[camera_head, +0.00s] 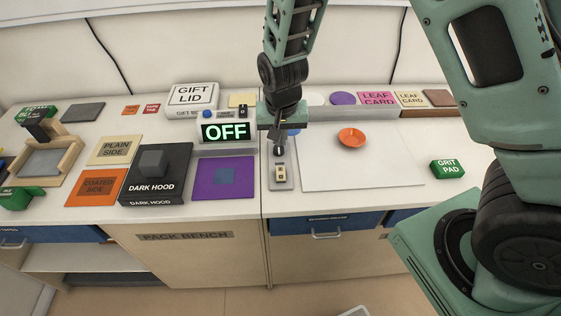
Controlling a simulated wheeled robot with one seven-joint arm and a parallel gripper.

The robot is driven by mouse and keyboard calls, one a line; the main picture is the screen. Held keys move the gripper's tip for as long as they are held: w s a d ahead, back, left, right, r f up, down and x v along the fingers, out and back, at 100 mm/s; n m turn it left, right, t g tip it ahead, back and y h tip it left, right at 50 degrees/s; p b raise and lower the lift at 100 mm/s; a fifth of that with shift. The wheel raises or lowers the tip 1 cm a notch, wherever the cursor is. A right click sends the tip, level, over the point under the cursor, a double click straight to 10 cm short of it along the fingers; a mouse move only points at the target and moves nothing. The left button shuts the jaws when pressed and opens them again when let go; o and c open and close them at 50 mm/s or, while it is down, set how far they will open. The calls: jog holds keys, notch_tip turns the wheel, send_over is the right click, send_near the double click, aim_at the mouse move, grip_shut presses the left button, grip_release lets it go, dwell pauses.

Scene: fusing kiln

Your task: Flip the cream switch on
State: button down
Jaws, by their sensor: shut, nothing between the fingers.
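The cream switch (281,173) sits on a small grey plate (281,186) near the front edge of the bench, left of the white board. A black display (226,132) behind it and to the left reads OFF in green. My gripper (279,151) is shut and empty, pointing down just above and behind the cream switch. A gap between the fingertips and the switch is too small to judge. A black switch (243,111) stands behind the display, partly beside my gripper's body.
A purple mat (222,185) and a dark hood box (155,188) lie to the left. Coloured cards line the back.

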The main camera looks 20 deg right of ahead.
aim_at(281, 168)
jog(key=f+p, duration=0.1)
jog(key=f, duration=0.3)
jog(key=w+f+p, duration=0.1)
jog(key=f, duration=0.3)
jog(key=f+p, duration=0.2)
jog(key=f, duration=0.2)
jog(key=shift+w+d, duration=0.3)
jog(key=shift+w, duration=0.1)
